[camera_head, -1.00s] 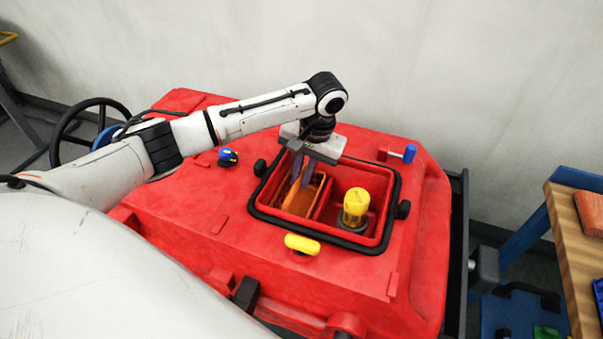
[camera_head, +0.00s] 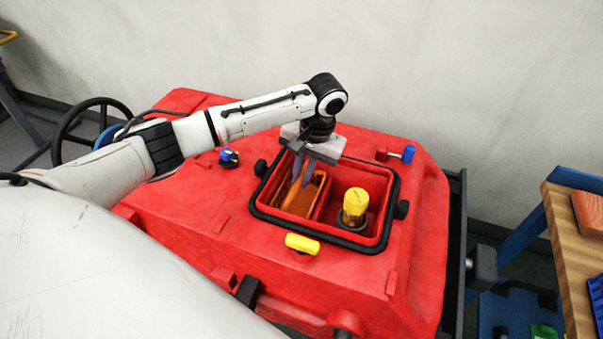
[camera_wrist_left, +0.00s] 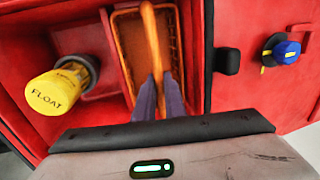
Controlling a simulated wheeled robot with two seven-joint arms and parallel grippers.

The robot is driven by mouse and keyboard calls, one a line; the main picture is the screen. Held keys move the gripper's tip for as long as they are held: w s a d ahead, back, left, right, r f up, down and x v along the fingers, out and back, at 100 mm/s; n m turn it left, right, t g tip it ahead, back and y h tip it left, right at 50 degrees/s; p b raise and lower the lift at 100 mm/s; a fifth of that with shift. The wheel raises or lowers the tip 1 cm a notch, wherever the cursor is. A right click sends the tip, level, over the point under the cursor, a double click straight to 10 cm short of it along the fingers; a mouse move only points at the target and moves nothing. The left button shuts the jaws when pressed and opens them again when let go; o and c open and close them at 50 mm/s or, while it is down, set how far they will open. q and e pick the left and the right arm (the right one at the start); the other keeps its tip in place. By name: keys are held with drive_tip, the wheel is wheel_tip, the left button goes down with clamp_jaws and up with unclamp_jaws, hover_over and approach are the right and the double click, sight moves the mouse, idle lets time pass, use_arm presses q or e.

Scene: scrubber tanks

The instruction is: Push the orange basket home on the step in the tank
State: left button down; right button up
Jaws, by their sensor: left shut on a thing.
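The orange basket (camera_head: 313,190) sits inside the left part of the red tank's opening (camera_head: 376,245). In the left wrist view the basket (camera_wrist_left: 128,50) has mesh walls and a long orange handle bar (camera_wrist_left: 153,40). My left gripper (camera_head: 298,183) reaches down into the opening from above. Its fingers (camera_wrist_left: 159,98) are shut on the handle bar in the left wrist view. The step under the basket is hidden, and I cannot tell how the basket's underside rests. My right gripper is not in view.
A yellow float (camera_head: 355,203) stands in the compartment beside the basket, close to its right. Black knobs (camera_head: 403,209) and a yellow latch (camera_head: 302,244) sit around the opening's rim. A blue-handled valve (camera_head: 408,153) is behind it. A wooden-topped bench (camera_head: 570,245) stands at the right.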

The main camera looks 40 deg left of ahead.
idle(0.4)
use_arm(q)
drive_tip(key=c, duration=1.3)
unclamp_jaws()
drive_tip(key=shift+o, duration=0.2)
drive_tip(key=shift+r, duration=0.15)
drive_tip(key=shift+w+d+r+p, duration=0.1)
drive_tip(key=shift+d+r+p, duration=0.1)
drive_tip(key=shift+r, duration=0.85)
drive_tip(key=shift+d+r+p, duration=0.1)
drive_tip(key=shift+d+r, duration=0.1)
drive_tip(key=shift+r, duration=0.85)
drive_tip(key=shift+r, duration=0.15)
drive_tip(key=shift+r, duration=2.35)
